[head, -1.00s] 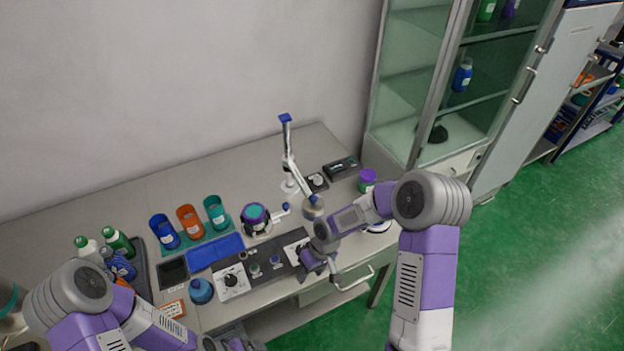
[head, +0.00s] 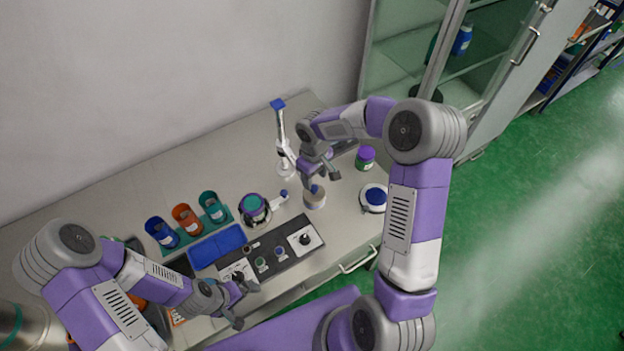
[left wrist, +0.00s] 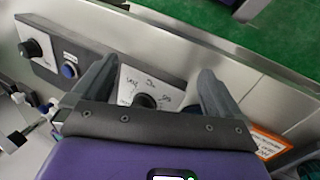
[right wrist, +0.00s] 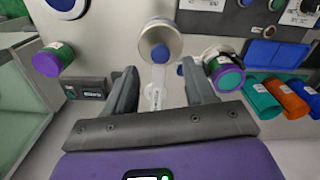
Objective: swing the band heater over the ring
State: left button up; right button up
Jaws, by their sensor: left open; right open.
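A round beige-grey head with a blue knob, apparently the band heater (head: 314,199), hangs on a white swing arm from the blue-topped post (head: 280,125). It stands right of the round purple-and-teal piece in a fixture (head: 254,207), apart from it; I cannot clearly make out the ring there. My right gripper (head: 321,181) is open just behind the heater. In the right wrist view the heater (right wrist: 160,36) lies beyond the fingertips, with its labelled white arm (right wrist: 157,90) between the fingers. My left gripper (head: 245,305) is open and empty by the control panel's front left.
The control panel (head: 272,252) with dials and buttons lies in front of the fixture. A blue tray (head: 217,245) and blue, orange and teal cups (head: 186,219) are to the left. A purple jar (head: 365,157) and a blue-topped round item (head: 374,196) stand right.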

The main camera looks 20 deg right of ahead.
aim_at(315, 187)
notch_tip(315, 187, down, 5)
jog(key=shift+f, duration=0.1)
dwell(0.3)
grip_shut()
